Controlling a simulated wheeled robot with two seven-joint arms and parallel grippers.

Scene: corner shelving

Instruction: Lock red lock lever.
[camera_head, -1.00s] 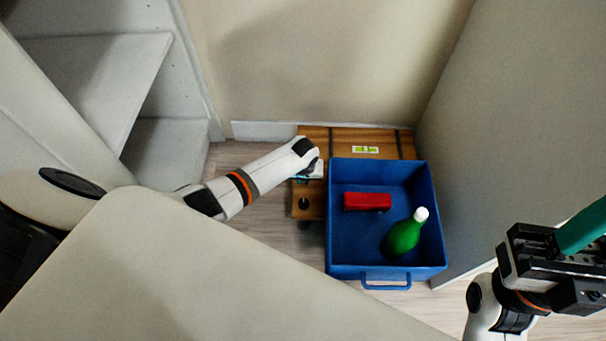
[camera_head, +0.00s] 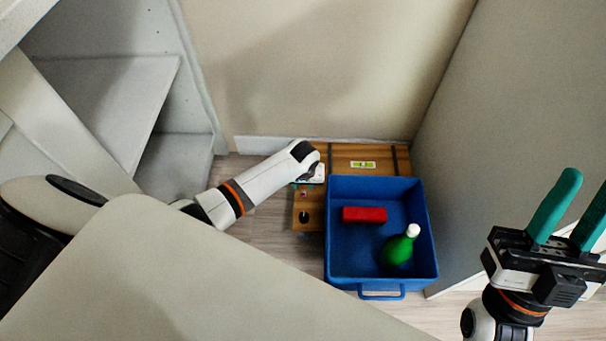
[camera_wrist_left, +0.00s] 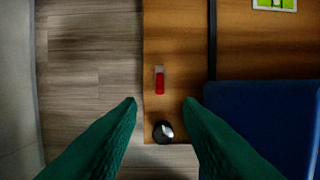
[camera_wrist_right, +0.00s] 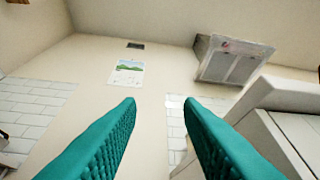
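The red lock lever (camera_wrist_left: 159,80) shows in the left wrist view as a small red piece with a pale end, on a wooden board (camera_wrist_left: 176,50). A round black knob (camera_wrist_left: 163,131) is on the same board, nearer the bottom of that view. My left gripper (camera_wrist_left: 160,103) is open and empty, its teal fingertips on either side of the line between lever and knob. In the head view my left gripper (camera_head: 312,180) is over the board's left part, its fingers mostly hidden. My right gripper (camera_head: 588,180) is open and empty at the right, away from the board.
A blue bin (camera_head: 432,235) stands over the board's front right, holding a red block (camera_head: 364,214) and a green bottle (camera_head: 398,250). A green level (camera_head: 362,164) is on the board. Walls close in behind and right; white shelving (camera_head: 105,100) stands left.

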